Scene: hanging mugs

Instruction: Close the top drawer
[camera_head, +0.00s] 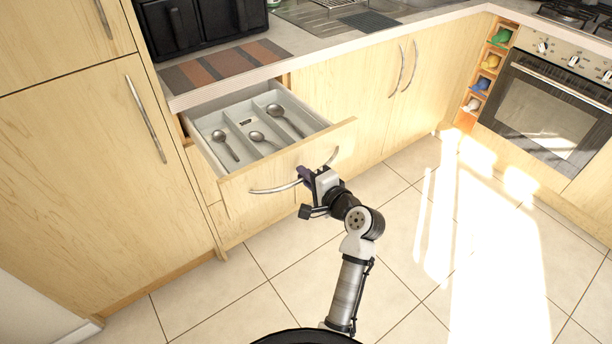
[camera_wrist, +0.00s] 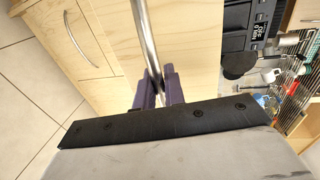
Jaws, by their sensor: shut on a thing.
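The top drawer (camera_head: 270,168) is pulled open under the counter, and its light wood front stands out from the cabinet. Its white tray (camera_head: 203,124) holds several spoons (camera_head: 284,119). A curved metal handle (camera_head: 270,190) runs across the drawer front. My gripper (camera_head: 305,175) is at the handle, right of its middle in the head view. In the wrist view, the purple fingers of my gripper (camera_wrist: 158,92) are closed around the metal bar of the handle (camera_wrist: 145,40). The part of the handle between the fingers is hidden.
A striped mat (camera_head: 225,65) and a black appliance (camera_head: 195,22) are on the counter above the drawer. A tall cabinet (camera_head: 90,170) stands at the left, an oven (camera_head: 550,105) at the right. Tiled floor (camera_head: 400,280) in front is clear.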

